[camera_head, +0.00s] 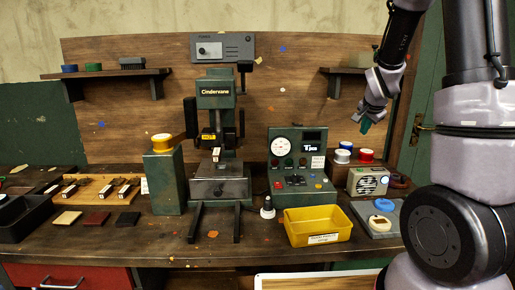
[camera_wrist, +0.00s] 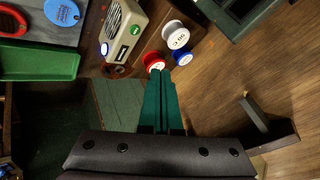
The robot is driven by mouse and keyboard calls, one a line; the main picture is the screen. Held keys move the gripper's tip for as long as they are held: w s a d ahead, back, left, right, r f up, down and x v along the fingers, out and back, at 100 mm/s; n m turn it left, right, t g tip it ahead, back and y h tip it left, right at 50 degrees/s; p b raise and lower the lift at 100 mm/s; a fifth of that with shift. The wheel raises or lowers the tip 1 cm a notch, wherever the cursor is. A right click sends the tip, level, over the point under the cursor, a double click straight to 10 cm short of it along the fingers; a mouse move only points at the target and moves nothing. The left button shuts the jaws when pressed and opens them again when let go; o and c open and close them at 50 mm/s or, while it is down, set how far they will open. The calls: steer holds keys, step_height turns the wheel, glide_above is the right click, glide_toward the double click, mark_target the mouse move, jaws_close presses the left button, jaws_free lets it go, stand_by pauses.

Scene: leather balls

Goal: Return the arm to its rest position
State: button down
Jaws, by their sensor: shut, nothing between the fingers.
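My gripper (camera_head: 366,125) hangs in the air at the right of the head view, in front of the wooden back panel and above the bench. Its green fingers point down and are shut with nothing between them. In the wrist view the closed fingers (camera_wrist: 158,80) reach up the middle of the picture, over the spools in line of sight. My arm comes down from the top right of the head view.
Below my gripper are white, blue and red spools (camera_head: 366,156) and a beige radio-like box (camera_head: 368,181). A yellow tray (camera_head: 318,226) stands at the bench front. A right shelf (camera_head: 350,71) is close behind my gripper. A green press (camera_head: 216,140) stands mid-bench.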

steer(key=s+a+r+n+y, duration=0.1)
steer(key=s+a+r, duration=0.3)
steer(key=s, duration=0.5)
steer(key=s+a+r+n+y, duration=0.1)
steer(key=s+a+r+n, duration=0.3)
steer(key=s, duration=0.6)
steer(key=s+a+r+n+y, duration=0.2)
steer(key=s+a+r, duration=0.3)
steer(key=s, duration=0.5)
step_height(320, 180, up, 2)
steer(key=shift+s+a+r+n+g, duration=0.15)
steer(key=shift+a+r+n+g, duration=0.2)
steer(key=shift+n, duration=0.35)
steer(key=shift+f, duration=0.1)
